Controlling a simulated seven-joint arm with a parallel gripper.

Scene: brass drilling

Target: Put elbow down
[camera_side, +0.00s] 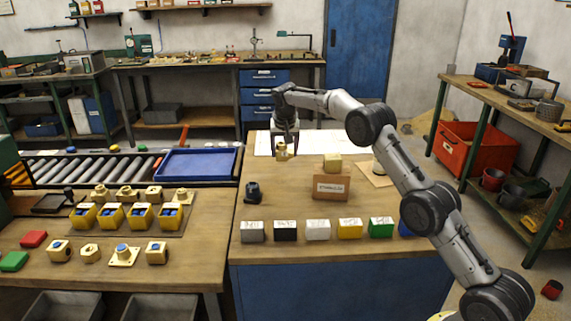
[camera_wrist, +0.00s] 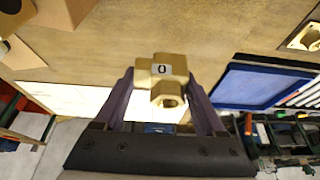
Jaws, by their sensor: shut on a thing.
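My gripper (camera_side: 284,140) is shut on a brass elbow (camera_side: 282,152) near the back edge of the wooden bench. In the wrist view the elbow (camera_wrist: 162,74) sits between the two fingers of my gripper (camera_wrist: 162,88). It has a small pale label marked with a dark "0" and an open hex end facing the camera. The side view does not show clearly whether the elbow touches the bench or hangs just above it.
A white sheet (camera_side: 318,141) lies at the bench's back. A cardboard box (camera_side: 331,187), a brass block (camera_side: 332,161) and a dark object (camera_side: 253,192) stand on the bench. Several coloured boxes line its front edge. A blue tray (camera_side: 196,162) lies to the left.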

